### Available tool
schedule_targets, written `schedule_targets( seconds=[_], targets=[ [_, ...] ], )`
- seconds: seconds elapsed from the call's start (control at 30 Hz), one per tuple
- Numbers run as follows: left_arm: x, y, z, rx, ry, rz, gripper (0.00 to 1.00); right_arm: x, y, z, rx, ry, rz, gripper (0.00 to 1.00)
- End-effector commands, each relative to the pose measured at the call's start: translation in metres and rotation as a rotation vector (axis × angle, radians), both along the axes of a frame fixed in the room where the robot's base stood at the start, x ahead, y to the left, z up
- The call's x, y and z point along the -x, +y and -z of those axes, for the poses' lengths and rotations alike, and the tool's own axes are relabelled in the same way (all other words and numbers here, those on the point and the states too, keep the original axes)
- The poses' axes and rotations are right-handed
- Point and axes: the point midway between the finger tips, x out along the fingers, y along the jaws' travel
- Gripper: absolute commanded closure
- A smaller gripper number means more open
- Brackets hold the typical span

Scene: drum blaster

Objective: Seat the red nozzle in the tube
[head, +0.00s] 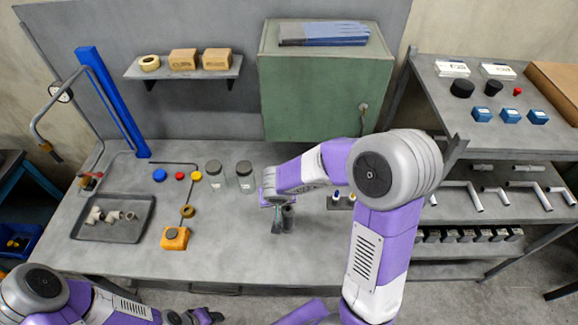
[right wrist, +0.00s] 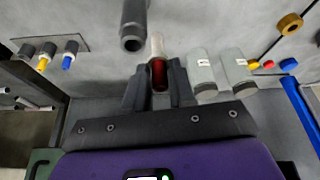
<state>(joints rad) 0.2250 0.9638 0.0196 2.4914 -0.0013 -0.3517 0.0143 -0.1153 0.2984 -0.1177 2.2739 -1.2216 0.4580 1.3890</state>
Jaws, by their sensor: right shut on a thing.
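The red nozzle (right wrist: 159,76) with its pale tip is between the fingers of my right gripper (right wrist: 158,92), which is shut on it. The dark grey tube (right wrist: 134,18) is just beyond, its round end beside the nozzle's tip in the right wrist view. The nozzle is not visibly inside the tube. In the head view the tube (head: 289,217) is at the bench's middle, beside my right gripper (head: 276,212); the nozzle is hidden there. My left gripper (head: 207,317) is low at the left, below the bench's front edge; its fingers are too small to read.
A small rack with blue and yellow-tipped nozzles (head: 341,201) stands right of the tube. Two glass jars (head: 230,178), coloured caps (head: 180,176) and a grey tray (head: 113,230) are to the left. A green cabinet (head: 312,85) stands behind.

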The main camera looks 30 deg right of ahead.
Motion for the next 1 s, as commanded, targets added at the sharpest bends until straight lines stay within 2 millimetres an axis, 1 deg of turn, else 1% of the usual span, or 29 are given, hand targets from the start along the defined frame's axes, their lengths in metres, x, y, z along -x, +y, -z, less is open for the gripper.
schedule_targets(
  seconds=[0.03, 0.1, 0.23, 0.3, 0.4, 0.53, 0.67, 0.77, 1.0],
  targets=[
    [0.0, 0.0, -0.022, 0.0, 0.0, 0.0, 0.5, 0.001, -0.008, -0.022, -0.001, 0.0, 0.044, 1.0],
    [0.0, 0.0, -0.036, 0.0, 0.0, 0.0, 0.5, 0.002, -0.016, -0.036, 0.0, 0.001, 0.1, 1.0],
    [0.0, 0.0, -0.055, 0.0, 0.0, 0.0, 0.5, 0.003, -0.027, -0.057, 0.0, 0.001, 0.181, 1.0],
    [0.0, 0.0, -0.061, 0.0, 0.0, 0.0, 0.5, 0.004, -0.032, -0.064, 0.0, 0.001, 0.212, 1.0],
    [0.0, 0.0, -0.065, 0.0, 0.0, 0.0, 0.5, 0.004, -0.035, -0.069, -0.001, 0.0, 0.238, 1.0],
    [0.0, 0.0, -0.065, 0.0, 0.0, 0.0, 0.5, 0.004, -0.036, -0.068, 0.0, 0.0, 0.249, 1.0],
    [0.0, 0.0, -0.061, 0.0, 0.0, 0.0, 0.5, 0.004, -0.036, -0.062, 0.0, 0.001, 0.248, 1.0],
    [0.0, 0.0, -0.057, 0.0, 0.0, 0.0, 0.5, 0.004, -0.036, -0.055, 0.0, 0.001, 0.248, 1.0],
    [0.0, 0.0, -0.046, 0.0, 0.0, 0.0, 0.5, 0.004, -0.036, -0.033, 0.001, 0.003, 0.246, 1.0]
  ],
)
